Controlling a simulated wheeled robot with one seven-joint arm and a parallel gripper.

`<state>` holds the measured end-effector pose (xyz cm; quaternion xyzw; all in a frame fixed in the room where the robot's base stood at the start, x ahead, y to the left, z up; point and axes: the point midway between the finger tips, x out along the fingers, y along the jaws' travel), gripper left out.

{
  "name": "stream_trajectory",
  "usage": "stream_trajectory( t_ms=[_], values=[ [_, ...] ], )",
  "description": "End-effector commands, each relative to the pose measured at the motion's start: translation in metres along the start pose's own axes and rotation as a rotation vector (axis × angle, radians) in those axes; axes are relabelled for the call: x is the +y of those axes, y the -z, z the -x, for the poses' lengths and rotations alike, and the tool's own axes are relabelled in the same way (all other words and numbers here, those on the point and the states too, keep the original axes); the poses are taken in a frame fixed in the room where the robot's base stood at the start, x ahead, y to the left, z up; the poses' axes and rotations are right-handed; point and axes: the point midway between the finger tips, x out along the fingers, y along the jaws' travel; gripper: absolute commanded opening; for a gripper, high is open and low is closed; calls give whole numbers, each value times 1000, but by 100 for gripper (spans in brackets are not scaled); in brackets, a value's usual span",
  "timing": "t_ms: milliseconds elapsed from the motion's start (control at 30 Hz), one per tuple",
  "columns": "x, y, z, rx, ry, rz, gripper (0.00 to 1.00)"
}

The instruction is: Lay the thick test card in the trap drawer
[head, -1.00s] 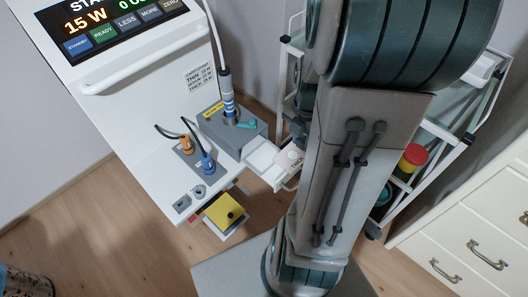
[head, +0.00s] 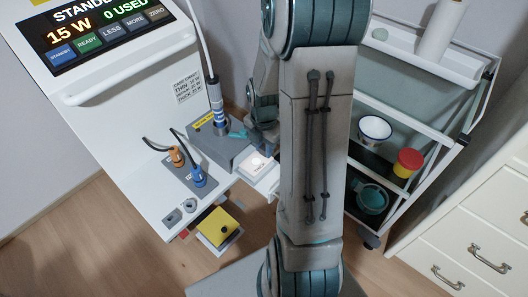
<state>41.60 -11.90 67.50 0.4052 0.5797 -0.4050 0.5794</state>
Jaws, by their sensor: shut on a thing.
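The trap drawer (head: 274,180) is a shallow white tray pulled out from the right side of the white console, below the grey dock. A pale, pinkish card (head: 257,164) with a small bright spot is at the drawer; I take it to be the thick test card. It appears over or in the tray, but I cannot tell whether it touches the floor. My gripper (head: 264,146) is just behind and above the card, shut on it. The fingertips are small and partly hidden. My arm hides the drawer's right side.
A grey dock (head: 224,150) holds a corded handpiece beside the drawer. A yellow card (head: 218,224) with a dark knob sits in a low holder in front. A white trolley (head: 416,131) with cups and a red-lidded jar (head: 408,162) stands right of my arm.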

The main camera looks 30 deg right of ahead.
Motion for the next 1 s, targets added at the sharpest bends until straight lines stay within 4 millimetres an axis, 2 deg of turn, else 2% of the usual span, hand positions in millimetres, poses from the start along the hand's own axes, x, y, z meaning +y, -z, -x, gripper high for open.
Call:
stream_trajectory(
  t_ms=[33,100,467,500,567,600,867,1000],
  values=[
    [0,1,-12,3,3,2,3],
    [0,0,-19,1,1,1,3],
    [0,0,-22,0,0,0,3],
    [0,0,-22,0,0,0,28],
    [0,0,-21,0,0,1,44],
    [0,0,-21,0,0,1,47],
    [0,0,-20,0,0,1,47],
    [0,0,-8,-2,-2,0,47]
  ],
)
